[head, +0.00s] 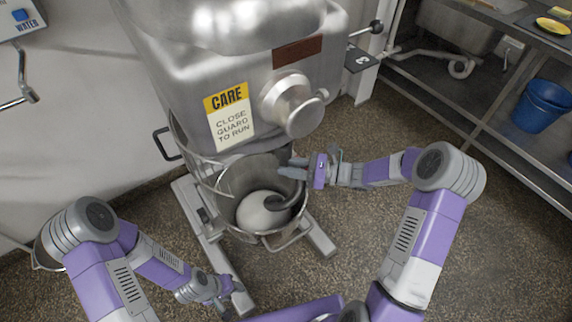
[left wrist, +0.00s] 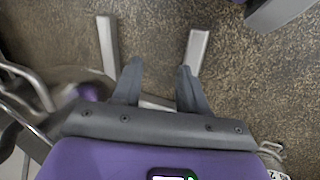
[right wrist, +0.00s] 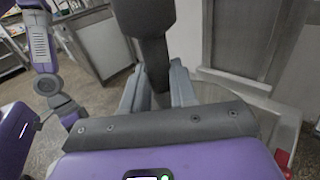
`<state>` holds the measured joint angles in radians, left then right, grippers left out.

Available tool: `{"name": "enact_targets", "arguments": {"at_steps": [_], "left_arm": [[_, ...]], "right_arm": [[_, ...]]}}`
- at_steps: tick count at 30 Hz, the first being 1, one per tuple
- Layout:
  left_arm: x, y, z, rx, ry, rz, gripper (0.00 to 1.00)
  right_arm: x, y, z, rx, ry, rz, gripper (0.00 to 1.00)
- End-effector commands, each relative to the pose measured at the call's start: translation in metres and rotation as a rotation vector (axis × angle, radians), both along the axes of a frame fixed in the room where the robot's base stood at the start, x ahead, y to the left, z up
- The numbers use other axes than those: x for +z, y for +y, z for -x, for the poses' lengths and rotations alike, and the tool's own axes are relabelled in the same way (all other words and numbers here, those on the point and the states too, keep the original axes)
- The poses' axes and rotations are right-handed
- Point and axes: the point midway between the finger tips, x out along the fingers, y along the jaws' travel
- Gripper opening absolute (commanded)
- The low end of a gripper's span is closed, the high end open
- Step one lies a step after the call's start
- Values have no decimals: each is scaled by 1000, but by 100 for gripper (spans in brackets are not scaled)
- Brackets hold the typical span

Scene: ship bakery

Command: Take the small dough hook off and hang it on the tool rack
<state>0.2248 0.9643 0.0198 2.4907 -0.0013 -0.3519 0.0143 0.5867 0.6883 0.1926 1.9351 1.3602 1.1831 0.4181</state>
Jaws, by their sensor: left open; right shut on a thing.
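The small dough hook (head: 283,203) is a dark grey curved piece in the mixer bowl (head: 235,180), beside pale dough (head: 262,212). My right gripper (head: 292,168) reaches in from the right at the bowl's rim, just under the mixer head. In the right wrist view, its fingers (right wrist: 157,92) are shut around a dark round shaft (right wrist: 152,48), which appears to be the hook's. Whether the hook's top is still joined to the mixer cannot be told. My left gripper (head: 230,297) is open and empty, low in front of the mixer; its fingers (left wrist: 160,80) show apart. No tool rack is seen.
The steel mixer (head: 335,60) carries a yellow-and-white care sign (head: 230,115) and stands on splayed legs (head: 320,238). A wire guard surrounds the bowl. A steel shelf unit with a blue bucket (head: 542,105) stands at the right. Speckled floor is clear between them.

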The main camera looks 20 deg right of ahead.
Motion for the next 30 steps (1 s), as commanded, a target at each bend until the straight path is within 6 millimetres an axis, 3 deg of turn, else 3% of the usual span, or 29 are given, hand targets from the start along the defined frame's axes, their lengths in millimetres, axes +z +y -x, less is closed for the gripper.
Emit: {"name": "enact_targets", "arguments": {"at_steps": [11, 30], "left_arm": [[3, 0, 0, 0, 0, 0, 43], [34, 0, 0, 0, 0, 0, 43]], "right_arm": [[6, 1, 0, 1, -4, -4, 0], [41, 1, -1, 1, -4, -4, 0]]}}
